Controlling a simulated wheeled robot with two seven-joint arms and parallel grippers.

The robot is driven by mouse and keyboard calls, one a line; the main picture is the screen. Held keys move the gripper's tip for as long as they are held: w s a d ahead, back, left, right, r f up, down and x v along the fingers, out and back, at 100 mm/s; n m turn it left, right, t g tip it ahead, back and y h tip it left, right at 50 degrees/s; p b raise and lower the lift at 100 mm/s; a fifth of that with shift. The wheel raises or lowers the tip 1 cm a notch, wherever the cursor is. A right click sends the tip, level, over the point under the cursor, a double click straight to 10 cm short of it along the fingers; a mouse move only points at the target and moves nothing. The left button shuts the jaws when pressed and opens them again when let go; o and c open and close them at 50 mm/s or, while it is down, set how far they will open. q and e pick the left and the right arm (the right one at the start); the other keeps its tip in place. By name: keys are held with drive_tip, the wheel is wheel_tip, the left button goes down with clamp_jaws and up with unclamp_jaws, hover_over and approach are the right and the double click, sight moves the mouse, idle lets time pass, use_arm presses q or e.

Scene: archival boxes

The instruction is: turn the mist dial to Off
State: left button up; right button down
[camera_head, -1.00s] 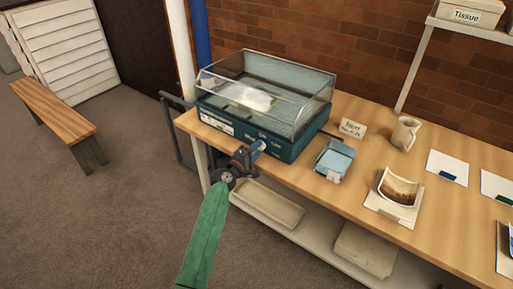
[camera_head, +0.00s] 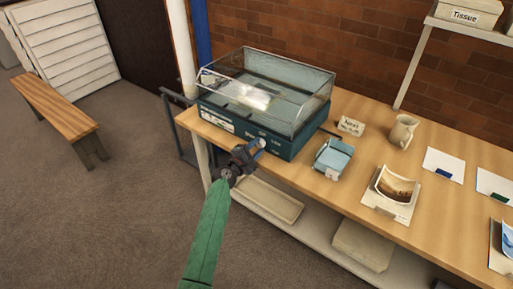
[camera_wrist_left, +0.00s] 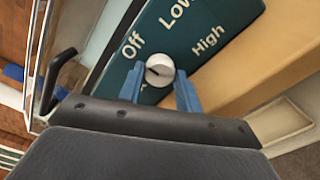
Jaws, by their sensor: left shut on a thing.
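The mist dial (camera_wrist_left: 159,70) is a small round pale knob on the teal front panel of the clear-lidded humidifying box (camera_head: 268,135). The words Off, Low and High are printed around it in the left wrist view. A short dark mark on the knob points roughly left, on the Off side; whether it lines up exactly with Off I cannot tell. My left gripper (camera_wrist_left: 160,90) has its blue fingers on either side of the knob and is shut on it. In the head view my left gripper (camera_head: 259,148) is at the box front and hides the dial. My right gripper is not in view.
The box stands on a wooden table (camera_head: 300,178) near its left end. To its right are a blue-grey container (camera_head: 333,158), a small sign (camera_head: 351,125), a mug (camera_head: 403,131) and a curled photo (camera_head: 395,187). A shelf with trays lies below.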

use_arm(q)
drive_tip(key=o, duration=1)
drive_tip(key=shift+a, duration=0.1)
drive_tip(key=shift+f, duration=0.1)
